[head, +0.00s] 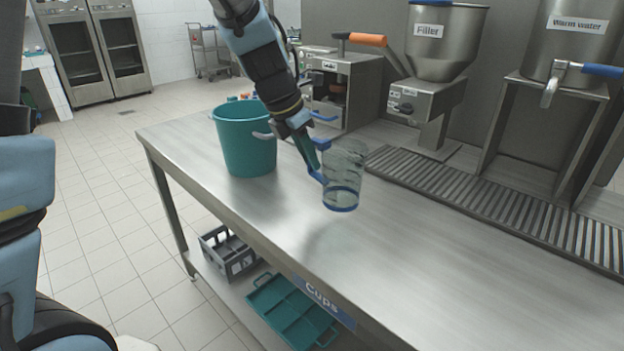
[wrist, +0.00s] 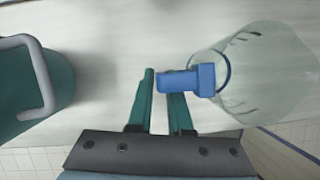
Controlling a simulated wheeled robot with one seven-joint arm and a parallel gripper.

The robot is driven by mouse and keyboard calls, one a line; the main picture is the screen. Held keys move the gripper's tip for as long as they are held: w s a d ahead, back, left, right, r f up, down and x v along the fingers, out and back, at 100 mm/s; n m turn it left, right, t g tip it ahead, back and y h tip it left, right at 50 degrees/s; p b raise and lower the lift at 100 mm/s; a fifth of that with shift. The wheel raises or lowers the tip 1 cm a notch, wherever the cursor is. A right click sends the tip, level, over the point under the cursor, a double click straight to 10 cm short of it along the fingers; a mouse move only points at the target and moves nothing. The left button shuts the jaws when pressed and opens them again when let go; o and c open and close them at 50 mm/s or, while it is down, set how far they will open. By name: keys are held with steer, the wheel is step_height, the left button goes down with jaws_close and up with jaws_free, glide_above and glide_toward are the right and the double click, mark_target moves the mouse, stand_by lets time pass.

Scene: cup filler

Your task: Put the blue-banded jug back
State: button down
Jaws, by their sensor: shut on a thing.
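The blue-banded jug (head: 343,175) is clear, with a blue band at its base and a blue handle. It hangs roughly upright above the steel table, with a faint shadow below it. My gripper (head: 317,162) is shut on its handle from the left side. In the wrist view, the jug (wrist: 268,75) is at the right, and its blue handle reaches to the fingertips of my gripper (wrist: 160,85). The jug looks empty.
A teal bucket (head: 245,145) stands left of the jug on the steel table (head: 420,250). A slotted drain (head: 500,205) runs along the back below the Filler and Warm water units. A grey crate (head: 228,254) and teal tray (head: 290,308) are on the lower shelf. The table front is clear.

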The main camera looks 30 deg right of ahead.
steer(key=shift+f, duration=2.1)
steer(key=shift+f, duration=0.2)
steer(key=c, duration=0.8)
jaws_free()
steer(key=shift+r, duration=0.1)
steer(key=shift+c, duration=0.2)
steer(key=shift+a+r, duration=0.15)
steer(key=shift+r, duration=0.4)
steer(key=v, duration=1.1)
